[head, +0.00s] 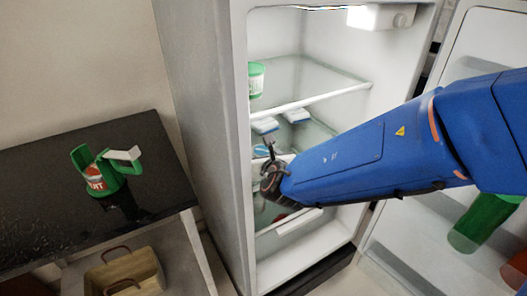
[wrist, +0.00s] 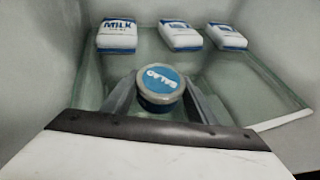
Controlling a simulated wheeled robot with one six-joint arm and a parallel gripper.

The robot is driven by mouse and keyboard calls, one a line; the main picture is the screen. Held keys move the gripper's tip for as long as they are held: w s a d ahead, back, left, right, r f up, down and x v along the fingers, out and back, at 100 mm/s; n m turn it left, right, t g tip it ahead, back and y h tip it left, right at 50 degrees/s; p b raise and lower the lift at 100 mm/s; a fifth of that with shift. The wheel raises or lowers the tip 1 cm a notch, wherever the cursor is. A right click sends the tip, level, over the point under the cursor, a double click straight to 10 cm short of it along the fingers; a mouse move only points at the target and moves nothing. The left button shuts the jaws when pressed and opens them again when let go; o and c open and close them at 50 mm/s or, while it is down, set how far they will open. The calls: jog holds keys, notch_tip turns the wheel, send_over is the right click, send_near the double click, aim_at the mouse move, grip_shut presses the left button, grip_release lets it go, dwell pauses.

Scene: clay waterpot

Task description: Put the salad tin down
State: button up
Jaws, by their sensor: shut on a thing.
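The salad tin (wrist: 160,81) is a small round tin with a blue lid marked in white letters. In the wrist view it sits between the two grey fingers of my gripper (wrist: 159,98), which is shut on it. The tin is over a glass fridge shelf (wrist: 235,78); I cannot tell whether its base touches the glass. In the head view my gripper (head: 268,172) reaches into the open fridge at the middle shelf level, and a small blue patch beside it may be the tin.
Behind the tin lie a milk pack (wrist: 117,36) and two similar packs (wrist: 180,36) (wrist: 227,38). A green-and-white cup (head: 256,80) stands on the shelf above. The open fridge door (head: 455,60) is at the right. A green watering pot (head: 103,172) stands on the black counter (head: 45,205).

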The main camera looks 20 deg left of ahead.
jog(key=shift+w+a+f, duration=0.1)
jog(key=shift+a+f, duration=0.05)
jog(key=shift+a, duration=0.05)
jog(key=o, duration=1.3)
jog(key=shift+f, duration=0.15)
jog(key=shift+d+r, duration=0.15)
jog(key=shift+r, duration=0.1)
jog(key=shift+v, duration=3.7)
jog(key=shift+f, duration=0.1)
